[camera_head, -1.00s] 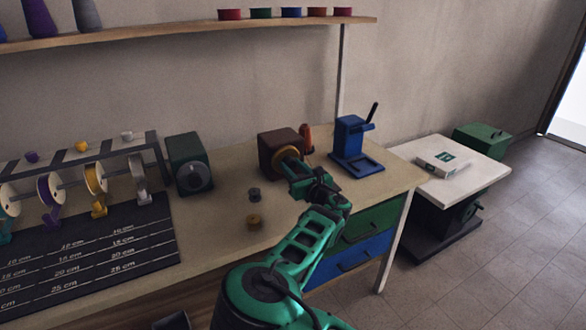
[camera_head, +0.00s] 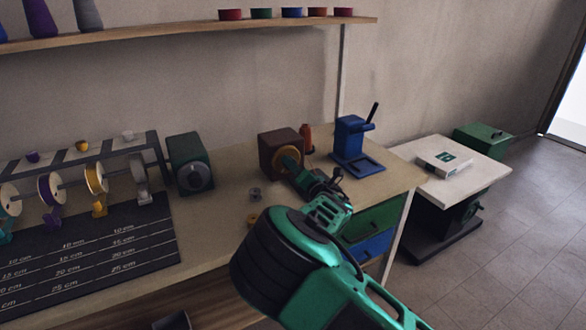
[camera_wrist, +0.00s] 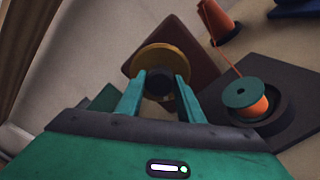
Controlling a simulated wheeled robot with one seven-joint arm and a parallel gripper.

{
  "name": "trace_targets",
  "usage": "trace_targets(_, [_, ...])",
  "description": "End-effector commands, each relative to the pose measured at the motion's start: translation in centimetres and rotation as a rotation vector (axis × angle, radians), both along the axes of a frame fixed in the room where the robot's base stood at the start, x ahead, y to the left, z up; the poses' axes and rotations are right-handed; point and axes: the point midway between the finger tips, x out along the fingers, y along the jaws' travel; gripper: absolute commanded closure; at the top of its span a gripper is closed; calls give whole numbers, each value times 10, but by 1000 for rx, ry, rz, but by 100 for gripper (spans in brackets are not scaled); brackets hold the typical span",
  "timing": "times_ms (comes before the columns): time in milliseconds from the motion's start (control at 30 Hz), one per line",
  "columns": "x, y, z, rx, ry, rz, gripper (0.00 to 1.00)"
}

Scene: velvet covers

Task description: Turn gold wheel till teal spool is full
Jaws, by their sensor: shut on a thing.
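The gold wheel (camera_wrist: 172,54) sits on the front of a brown box (camera_head: 280,150) on the bench. In the head view the wheel (camera_head: 287,160) is partly covered by my arm. My gripper (camera_wrist: 159,84) is shut on the dark hub of the gold wheel. The teal spool (camera_wrist: 242,91) sits right of the wheel on a dark round base and carries some orange thread. How full it is cannot be told exactly. An orange thread runs from it up to an orange cone (camera_wrist: 221,20), also behind the wheel in the head view (camera_head: 306,138).
A blue press (camera_head: 351,142) stands right of the box. A dark green box with a dial (camera_head: 188,162) stands to the left. A small grey bobbin (camera_head: 255,193) lies on the bench in front. A rack of several spools (camera_head: 95,178) is at far left.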

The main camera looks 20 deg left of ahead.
Motion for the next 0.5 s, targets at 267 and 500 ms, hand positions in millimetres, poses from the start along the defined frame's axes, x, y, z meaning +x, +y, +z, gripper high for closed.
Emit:
trace_targets(267, [5,-8,-2,167,204,-16,88])
trace_targets(500, [6,-9,-4,315,378,-17,89])
